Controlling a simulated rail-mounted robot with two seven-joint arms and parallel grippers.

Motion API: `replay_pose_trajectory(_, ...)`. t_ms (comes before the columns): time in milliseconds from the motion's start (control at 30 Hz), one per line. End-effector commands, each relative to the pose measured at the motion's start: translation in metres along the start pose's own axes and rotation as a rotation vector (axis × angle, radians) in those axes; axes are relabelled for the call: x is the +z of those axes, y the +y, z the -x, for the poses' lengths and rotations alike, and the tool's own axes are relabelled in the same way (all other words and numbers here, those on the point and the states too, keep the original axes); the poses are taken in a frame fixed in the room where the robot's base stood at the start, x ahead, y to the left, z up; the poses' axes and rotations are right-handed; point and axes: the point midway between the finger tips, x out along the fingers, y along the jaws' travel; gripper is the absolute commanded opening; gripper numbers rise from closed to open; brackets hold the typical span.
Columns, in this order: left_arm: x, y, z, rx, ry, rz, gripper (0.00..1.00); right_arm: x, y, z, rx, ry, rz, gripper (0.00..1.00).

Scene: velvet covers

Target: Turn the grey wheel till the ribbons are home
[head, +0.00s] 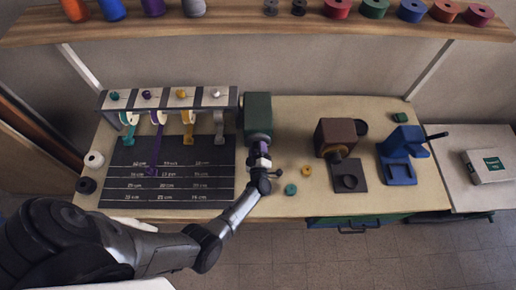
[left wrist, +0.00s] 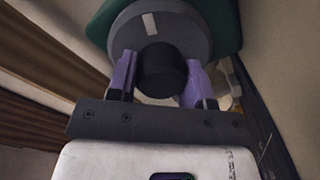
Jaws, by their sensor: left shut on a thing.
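The grey wheel (left wrist: 195,35) shows in the left wrist view, a round disc with a pale mark near its rim, on the front of a green housing (head: 258,114). A dark round knob (left wrist: 161,70) stands out from the wheel. My left gripper (left wrist: 161,82) has its purple fingers shut on this knob, one on each side. In the head view my left gripper (head: 258,158) is at the front of the green housing and hides the wheel. Teal, purple, yellow and pale ribbons hang from the rack; the purple ribbon (head: 157,135) reaches lowest over the dark marked board (head: 130,168). My right gripper is out of view.
A brown machine (head: 336,136) and a blue device (head: 400,155) stand to the right on the table. A teal ring (head: 290,189) and a yellow ring (head: 307,171) lie near my gripper. White and dark rolls sit at the left edge. A shelf (head: 230,31) with spools runs above.

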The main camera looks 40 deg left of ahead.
Motion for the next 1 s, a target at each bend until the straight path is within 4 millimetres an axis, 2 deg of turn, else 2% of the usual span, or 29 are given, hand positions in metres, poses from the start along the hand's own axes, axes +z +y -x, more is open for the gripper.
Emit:
replay_pose_trajectory(367,0.0002,-0.0003,0.0002,-0.001,0.000,-0.002,0.23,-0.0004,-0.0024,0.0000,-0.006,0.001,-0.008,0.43)
replay_pose_trajectory(400,0.0002,-0.0002,0.0002,-0.001,0.000,-0.002,0.50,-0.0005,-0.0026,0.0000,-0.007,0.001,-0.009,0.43)
replay_pose_trajectory(633,0.0001,-0.0003,0.0001,0.000,0.000,-0.002,0.72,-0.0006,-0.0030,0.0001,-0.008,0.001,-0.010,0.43)
replay_pose_trajectory(1000,0.0005,-0.0014,0.0000,0.000,0.000,0.049,0.72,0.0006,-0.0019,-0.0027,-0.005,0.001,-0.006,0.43)
